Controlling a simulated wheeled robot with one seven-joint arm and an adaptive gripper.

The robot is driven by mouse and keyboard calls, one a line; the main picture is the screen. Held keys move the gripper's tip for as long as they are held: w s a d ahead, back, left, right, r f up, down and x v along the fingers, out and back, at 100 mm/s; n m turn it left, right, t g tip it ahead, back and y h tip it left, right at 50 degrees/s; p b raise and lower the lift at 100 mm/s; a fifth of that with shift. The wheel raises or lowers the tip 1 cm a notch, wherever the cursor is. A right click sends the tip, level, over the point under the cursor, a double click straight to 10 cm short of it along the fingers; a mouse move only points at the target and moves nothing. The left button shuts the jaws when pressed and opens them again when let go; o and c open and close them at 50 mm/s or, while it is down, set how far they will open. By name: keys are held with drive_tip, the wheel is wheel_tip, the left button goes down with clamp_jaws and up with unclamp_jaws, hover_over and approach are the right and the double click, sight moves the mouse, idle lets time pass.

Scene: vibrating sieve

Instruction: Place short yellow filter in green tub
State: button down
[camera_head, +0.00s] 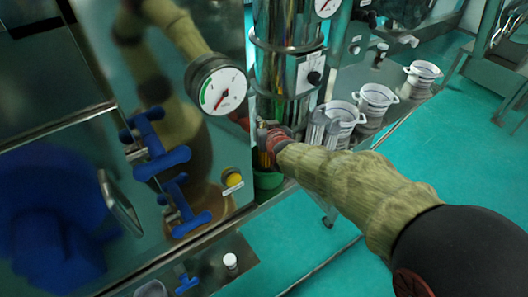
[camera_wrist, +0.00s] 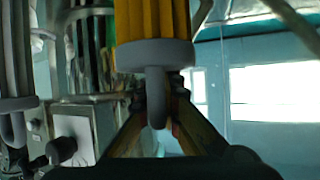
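The yellow filter (camera_wrist: 153,20) is ribbed, with a grey cap and a grey hook-like handle, and fills the upper middle of the wrist view. My gripper (camera_wrist: 165,92) has its fingers closed in around that handle. In the head view my gripper (camera_head: 268,138) is beside the steel column, and a sliver of the yellow filter (camera_head: 263,158) shows below it. The green tub (camera_head: 268,180) stands directly below, mostly hidden by my arm and the steel panel. I cannot tell whether the filter's lower end is inside the tub.
A steel cabinet with blue handles (camera_head: 163,160), a gauge (camera_head: 222,90) and a yellow button (camera_head: 233,180) stands close on the left. White tubs (camera_head: 375,97) line the bench to the right. A grey ribbed piece with a hook (camera_wrist: 14,90) shows in the wrist view. Teal floor is open at right.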

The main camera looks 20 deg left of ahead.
wheel_tip(320, 180, down, 6)
drive_tip(key=shift+b, duration=0.35)
drive_tip(key=shift+f, duration=0.15)
drive_tip(key=shift+f, duration=0.15)
drive_tip(key=c, duration=2)
unclamp_jaws()
drive_tip(key=p+v, duration=0.1)
drive_tip(key=v, duration=1.1)
